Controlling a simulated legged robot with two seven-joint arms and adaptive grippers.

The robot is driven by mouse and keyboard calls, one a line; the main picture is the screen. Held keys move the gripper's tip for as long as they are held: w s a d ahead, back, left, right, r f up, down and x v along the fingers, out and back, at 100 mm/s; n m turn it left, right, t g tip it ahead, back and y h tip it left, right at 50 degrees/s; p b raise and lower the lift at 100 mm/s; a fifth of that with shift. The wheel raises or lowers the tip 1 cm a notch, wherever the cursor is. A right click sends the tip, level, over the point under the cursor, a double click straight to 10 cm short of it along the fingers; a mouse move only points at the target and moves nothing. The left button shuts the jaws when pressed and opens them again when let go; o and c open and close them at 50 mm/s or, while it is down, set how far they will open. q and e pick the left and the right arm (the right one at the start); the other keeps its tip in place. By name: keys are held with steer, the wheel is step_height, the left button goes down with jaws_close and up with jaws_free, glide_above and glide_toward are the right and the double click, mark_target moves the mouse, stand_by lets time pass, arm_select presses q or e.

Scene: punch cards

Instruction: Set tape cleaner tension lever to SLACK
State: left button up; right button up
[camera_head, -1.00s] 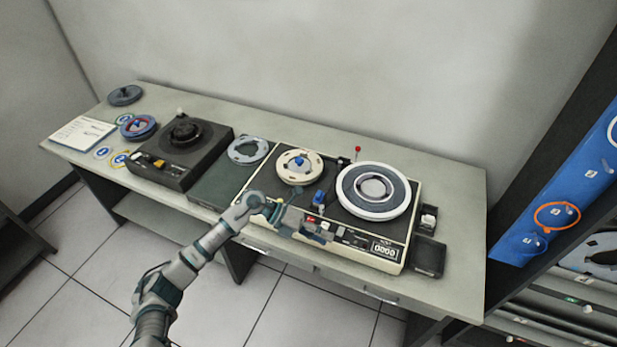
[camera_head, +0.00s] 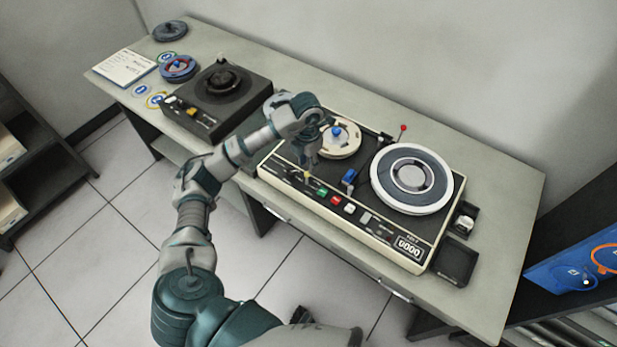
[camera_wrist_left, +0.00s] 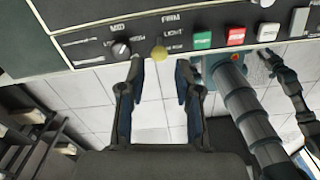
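The tape machine (camera_head: 338,217) with two reels stands on the table. In the left wrist view, its front panel (camera_wrist_left: 100,45) shows the words MED, FIRM and LIGHT. A yellow knob (camera_wrist_left: 158,53) sits at the panel's edge, beside a round grey knob (camera_wrist_left: 121,49). No word SLACK is readable. My left gripper (camera_head: 308,168) hangs over the panel's left part, pointing down. In the left wrist view its fingers (camera_wrist_left: 158,75) are apart and empty, with the yellow knob just beyond and between the tips. A dark part at the head view's bottom edge may be my right gripper.
Green, red and white buttons (camera_head: 336,200) and a blue block (camera_head: 349,177) are close to the right of the gripper. A red-ball stalk (camera_head: 403,128) rises behind. A dark turntable unit (camera_head: 217,98) stands left. Small black trays (camera_head: 456,262) lie right.

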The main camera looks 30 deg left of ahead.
mark_target(307, 172)
arm_select(q)
steer(key=f, duration=0.8)
steer(key=shift+a, duration=0.2)
steer(key=shift+s, duration=0.1)
steer(key=shift+d+r, duration=0.1)
steer(key=shift+c, duration=1.2)
jaws_close()
